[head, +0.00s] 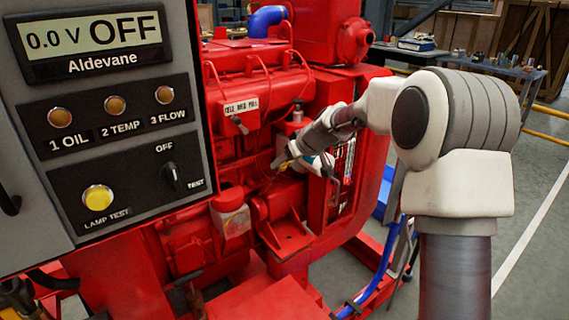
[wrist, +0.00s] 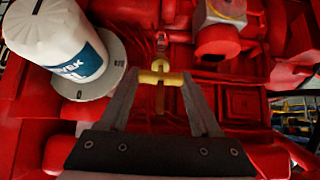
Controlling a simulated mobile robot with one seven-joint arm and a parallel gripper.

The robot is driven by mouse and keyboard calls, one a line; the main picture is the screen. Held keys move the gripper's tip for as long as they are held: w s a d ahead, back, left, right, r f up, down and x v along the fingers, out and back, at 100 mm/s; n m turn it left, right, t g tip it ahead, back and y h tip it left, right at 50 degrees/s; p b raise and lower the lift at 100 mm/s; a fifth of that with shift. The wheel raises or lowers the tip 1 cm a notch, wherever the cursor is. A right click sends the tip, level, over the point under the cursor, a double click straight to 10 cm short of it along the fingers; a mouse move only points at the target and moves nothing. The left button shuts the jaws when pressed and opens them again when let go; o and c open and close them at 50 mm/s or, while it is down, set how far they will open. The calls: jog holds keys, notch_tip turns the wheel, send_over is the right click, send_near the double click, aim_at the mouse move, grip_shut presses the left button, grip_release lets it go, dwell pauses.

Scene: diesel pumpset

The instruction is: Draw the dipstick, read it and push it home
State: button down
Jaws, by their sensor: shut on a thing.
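In the wrist view, the two fingers of my gripper (wrist: 160,82) are shut on the ends of a yellow crossbar handle, which I take to be the dipstick (wrist: 160,77). A brass-coloured piece lies just beyond the handle, and a thin yellowish strip shows below it between the fingers. I cannot tell whether the dipstick is seated or drawn, and no level marks can be read. In the head view, my gripper (head: 283,160) is at the side of the red engine (head: 240,100), with its fingertips small and partly lost against the red parts.
A white filter with a blue label (wrist: 62,40) stands close left of my fingers in the wrist view. The grey control panel (head: 120,185) fills the head view's left, reading 0.0 V OFF. A blue hose (head: 375,270) runs low right. Grey floor (head: 535,190) is open at right.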

jog(key=shift+c, duration=1.8)
grip_release()
jog(key=p+v, duration=0.1)
jog(key=v, duration=1.6)
jog(key=shift+p, duration=0.35)
jog(key=shift+s+d+r, duration=0.1)
jog(key=shift+s, duration=0.05)
